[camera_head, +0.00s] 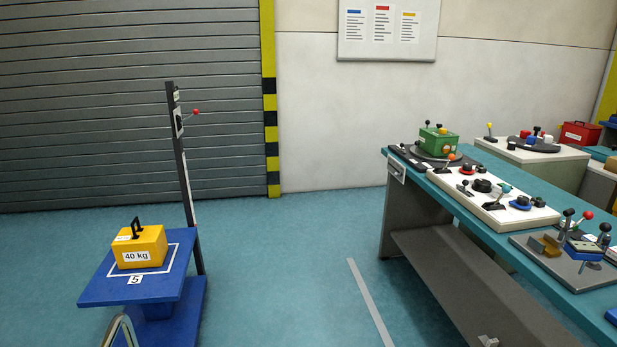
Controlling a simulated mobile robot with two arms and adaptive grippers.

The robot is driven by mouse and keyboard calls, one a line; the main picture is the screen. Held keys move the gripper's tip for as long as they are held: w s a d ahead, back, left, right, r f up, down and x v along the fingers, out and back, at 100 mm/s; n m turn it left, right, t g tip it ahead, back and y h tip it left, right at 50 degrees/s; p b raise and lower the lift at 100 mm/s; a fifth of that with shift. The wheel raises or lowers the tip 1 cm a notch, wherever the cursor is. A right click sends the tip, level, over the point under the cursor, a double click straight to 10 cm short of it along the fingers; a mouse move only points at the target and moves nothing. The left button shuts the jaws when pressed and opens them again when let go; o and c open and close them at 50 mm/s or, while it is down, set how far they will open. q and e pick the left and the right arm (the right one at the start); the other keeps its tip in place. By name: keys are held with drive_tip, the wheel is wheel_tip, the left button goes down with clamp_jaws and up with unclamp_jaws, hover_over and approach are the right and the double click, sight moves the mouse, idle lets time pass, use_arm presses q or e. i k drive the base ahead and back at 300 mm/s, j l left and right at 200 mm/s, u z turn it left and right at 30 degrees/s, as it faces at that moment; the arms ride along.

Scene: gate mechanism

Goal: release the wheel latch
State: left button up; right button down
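I cannot pick out a wheel latch for certain in the head view. A dark post (183,165) stands beside the blue platform and carries a small lever with a red knob (196,112) near its top. A white control panel (470,200) on the bench bears several levers and round black knobs, including a wide black knob (482,186). A grey plate (535,250) nearer the front holds a brass-coloured block and levers with black and red knobs. Neither of my grippers can be made out.
A blue platform (98,292) at left bears a yellow 40 kg weight (140,247). A teal-topped bench (462,217) with a lower shelf fills the right, a green box (438,142) at its far end. A grey shutter (80,100) is behind. The middle floor is clear.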

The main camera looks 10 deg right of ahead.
sight(465, 183)
drive_tip(key=i, duration=1.85)
drive_tip(key=i+j+z, duration=0.15)
drive_tip(key=i+z, duration=0.35)
drive_tip(key=i, duration=0.15)
drive_tip(key=i+j+z, duration=0.45)
drive_tip(key=i, duration=0.15)
drive_tip(key=i+j+z, duration=0.95)
drive_tip(key=j, duration=0.3)
